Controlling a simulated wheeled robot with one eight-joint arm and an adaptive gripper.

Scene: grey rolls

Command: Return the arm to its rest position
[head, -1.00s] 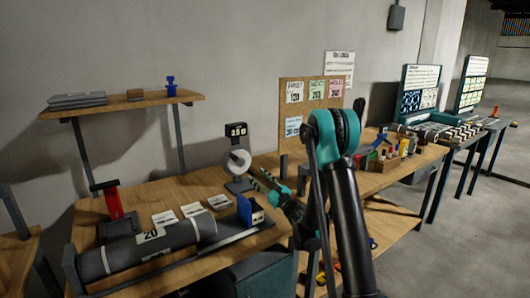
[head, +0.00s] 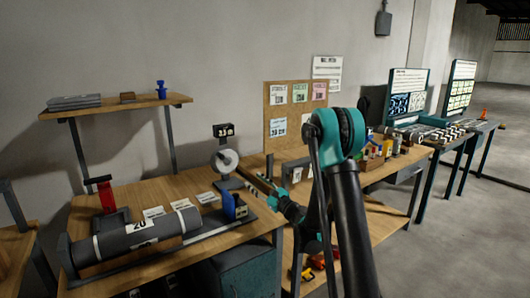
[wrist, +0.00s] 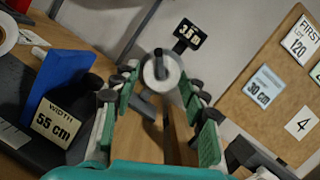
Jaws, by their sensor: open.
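My arm rises at the right of the head view, bends at the teal elbow, and reaches over the wooden workbench (head: 170,192). My gripper (head: 252,180) is out over the bench's right part, near the stand with the white roll (head: 225,161). In the wrist view my gripper (wrist: 160,98) has its two fingers apart, with nothing held between them. The white roll (wrist: 160,72) shows beyond the fingertips; contact cannot be told.
A grey roll labelled 20 (head: 150,232) lies at the bench's front. A blue block (wrist: 58,85) with a "55 cm" label stands left of the fingers. A pinboard (head: 294,120) is behind. Floor at right is clear.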

